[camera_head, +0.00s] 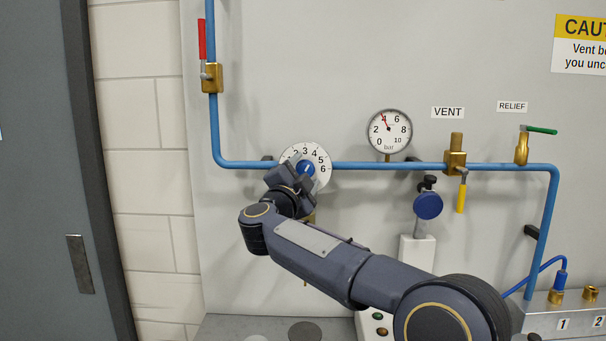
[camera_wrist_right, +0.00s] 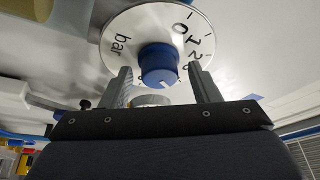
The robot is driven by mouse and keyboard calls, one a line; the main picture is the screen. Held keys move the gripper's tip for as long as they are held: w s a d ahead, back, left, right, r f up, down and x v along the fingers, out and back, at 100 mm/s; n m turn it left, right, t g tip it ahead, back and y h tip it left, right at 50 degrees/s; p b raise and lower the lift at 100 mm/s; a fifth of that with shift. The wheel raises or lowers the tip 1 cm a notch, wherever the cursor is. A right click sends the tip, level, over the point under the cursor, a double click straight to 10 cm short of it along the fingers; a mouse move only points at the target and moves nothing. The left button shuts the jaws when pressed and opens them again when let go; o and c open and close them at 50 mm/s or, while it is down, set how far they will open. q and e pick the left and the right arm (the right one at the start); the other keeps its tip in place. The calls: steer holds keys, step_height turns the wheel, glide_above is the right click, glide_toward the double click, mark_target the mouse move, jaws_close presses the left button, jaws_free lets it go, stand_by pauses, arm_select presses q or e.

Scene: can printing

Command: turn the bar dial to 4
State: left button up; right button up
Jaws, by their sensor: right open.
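The bar dial (camera_head: 318,152) is a white numbered disc with a blue knob (camera_head: 306,169) at its centre, mounted on the blue pipe. The knob's white mark cannot be read clearly against the scale. My right gripper (camera_head: 288,178) is in front of the dial and hides its lower left part. In the right wrist view, the dial (camera_wrist_right: 205,60) and its blue knob (camera_wrist_right: 158,66) show beyond my right gripper (camera_wrist_right: 160,85). Its two fingers are apart, one on each side below the knob, with nothing between them. My left gripper is in neither view.
A round gauge (camera_head: 389,130) with a red needle near 4 stands right of the dial. Further right are the brass vent valve (camera_head: 456,158) with a yellow handle and the green-handled relief valve (camera_head: 522,148). A red-handled valve (camera_head: 211,77) is at upper left. A blue round knob (camera_head: 428,205) hangs below the pipe.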

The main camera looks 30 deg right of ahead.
steer(key=b+v, duration=0.2)
steer(key=v, duration=0.5)
steer(key=shift+s+a, duration=0.25)
steer(key=shift+a, duration=0.05)
steer(key=shift+f, duration=0.1)
steer(key=s+a+f+n+g+y, duration=0.2)
steer(key=s+f+n+y, duration=0.4)
steer(key=s+f, duration=0.5)
steer(key=s+a+f+n+g+y, duration=0.3)
steer(key=s+a+f+n+y, duration=0.2)
steer(key=s+f, duration=0.5)
steer(key=s+a+f+n+g+y, duration=0.2)
steer(key=s+a+f+n+y, duration=0.1)
steer(key=s+f+n+y, duration=0.5)
steer(key=s+f+n, duration=0.1)
steer(key=s+f, duration=0.2)
steer(key=f, duration=0.3)
steer(key=shift+s+a+y, duration=0.3)
